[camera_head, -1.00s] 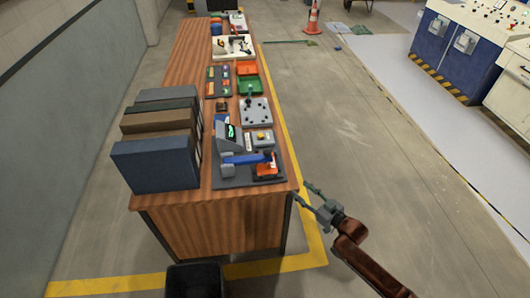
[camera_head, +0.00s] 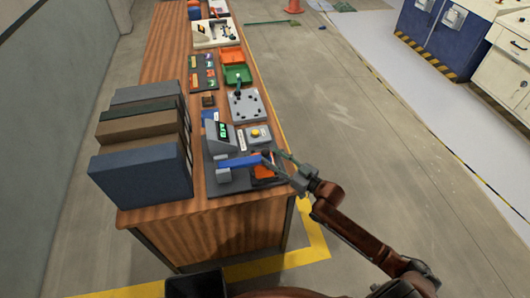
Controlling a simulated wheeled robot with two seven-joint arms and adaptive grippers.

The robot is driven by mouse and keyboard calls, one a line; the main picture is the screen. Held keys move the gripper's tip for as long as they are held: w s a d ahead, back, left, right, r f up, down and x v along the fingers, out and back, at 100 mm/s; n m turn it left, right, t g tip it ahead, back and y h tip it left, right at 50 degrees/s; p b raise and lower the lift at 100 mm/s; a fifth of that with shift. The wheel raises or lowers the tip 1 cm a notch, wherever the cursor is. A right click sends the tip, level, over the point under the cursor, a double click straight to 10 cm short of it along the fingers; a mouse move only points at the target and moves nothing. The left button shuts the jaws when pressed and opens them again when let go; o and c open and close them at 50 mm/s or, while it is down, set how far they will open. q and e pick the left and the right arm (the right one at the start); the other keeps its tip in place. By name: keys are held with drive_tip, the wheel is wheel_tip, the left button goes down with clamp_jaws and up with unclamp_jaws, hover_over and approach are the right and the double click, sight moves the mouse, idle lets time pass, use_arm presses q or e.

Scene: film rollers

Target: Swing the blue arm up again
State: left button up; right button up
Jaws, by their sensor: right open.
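The blue arm (camera_head: 238,162) lies low and nearly level across the dark base plate (camera_head: 213,188) at the near end of the bench. Its left end is at a grey block (camera_head: 223,175). My left gripper is not in view.
A grey display unit (camera_head: 220,137) with green digits and a yellow-button box (camera_head: 258,134) stand just behind the blue arm. Large binders or boxes (camera_head: 140,180) stand on the left. A grey plate with a knob (camera_head: 246,106) and trays lie farther back.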

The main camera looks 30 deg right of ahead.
sight(269, 155)
drive_tip(key=x, duration=0.2)
drive_tip(key=shift+w+a, duration=0.1)
drive_tip(key=shift+w, duration=0.2)
drive_tip(key=shift+w+a, duration=0.15)
drive_tip(key=shift+w, duration=0.15)
drive_tip(key=shift+w+a, duration=0.1)
drive_tip(key=shift+w, duration=0.15)
drive_tip(key=c, duration=1)
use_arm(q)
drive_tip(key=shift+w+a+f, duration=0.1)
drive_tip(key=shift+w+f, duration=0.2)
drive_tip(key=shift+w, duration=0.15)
use_arm(e)
clamp_jaws()
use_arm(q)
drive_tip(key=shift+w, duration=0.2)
